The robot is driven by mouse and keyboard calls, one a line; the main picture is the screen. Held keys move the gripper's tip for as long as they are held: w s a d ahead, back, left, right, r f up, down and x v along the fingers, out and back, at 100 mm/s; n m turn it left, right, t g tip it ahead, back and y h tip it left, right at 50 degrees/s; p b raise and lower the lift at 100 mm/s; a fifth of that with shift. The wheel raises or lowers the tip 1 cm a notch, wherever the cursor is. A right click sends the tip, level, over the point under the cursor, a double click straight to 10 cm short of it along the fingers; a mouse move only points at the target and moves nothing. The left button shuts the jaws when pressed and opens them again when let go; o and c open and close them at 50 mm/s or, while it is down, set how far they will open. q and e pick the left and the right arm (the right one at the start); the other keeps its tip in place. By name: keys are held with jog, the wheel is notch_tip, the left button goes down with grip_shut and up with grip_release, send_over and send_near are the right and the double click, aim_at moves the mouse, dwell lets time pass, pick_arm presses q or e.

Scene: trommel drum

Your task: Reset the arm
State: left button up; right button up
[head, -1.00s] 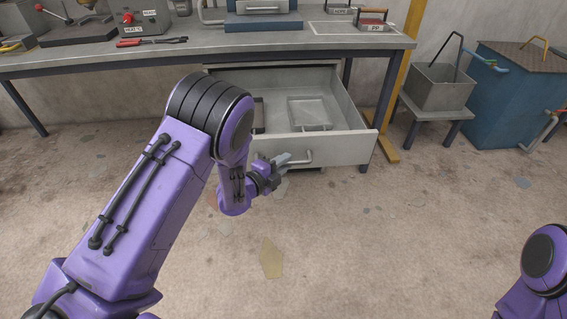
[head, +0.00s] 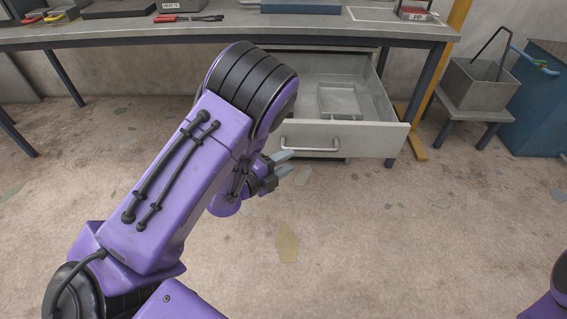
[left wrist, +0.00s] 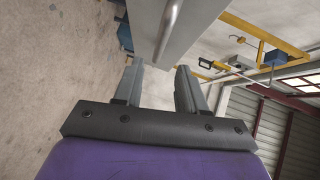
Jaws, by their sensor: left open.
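My left gripper (head: 284,167) is in front of the open drawer (head: 375,139), below and left of the drawer's handle (head: 310,147) in the head view. Its two fingers are apart with nothing between them. In the left wrist view the gripper (left wrist: 160,75) shows both fingers spread, with the drawer handle (left wrist: 170,25) ahead of them and apart from them. My left arm is bent and covers the drawer's left part. My right gripper is not in view; only a bit of my right arm shows at the lower right corner.
The workbench (head: 330,28) stands over the drawer, with pliers (head: 188,18) on top. A grey bin (head: 480,85) sits on a small stool to the right, beside a blue cabinet (head: 540,110). A yellow post (head: 423,120) stands by the bench. The front floor is clear.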

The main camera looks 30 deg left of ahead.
pick_arm(q)
jog(key=shift+s+a+r, duration=0.1)
jog(key=shift+s, duration=0.2)
jog(key=s+a+f+n+g+y, duration=0.2)
jog(key=s+f+n+y, duration=0.15)
jog(key=f+n, duration=0.4)
jog(key=s+a+f+n+g+y, duration=0.25)
jog(key=s+f+n, duration=0.25)
jog(key=n, duration=0.6)
jog(key=s+d+f+n+g+y, duration=0.1)
jog(key=s+f+n+g, duration=0.4)
jog(key=s, duration=0.5)
jog(key=s+d+f+n+g+y, duration=0.1)
jog(key=s+f+n+g, duration=0.2)
jog(key=s+f, duration=0.55)
notch_tip(320, 180, up, 18)
jog(key=s+p, duration=0.1)
jog(key=p, duration=1.3)
jog(key=shift+s+f+p, duration=0.2)
jog(key=shift+p, duration=0.2)
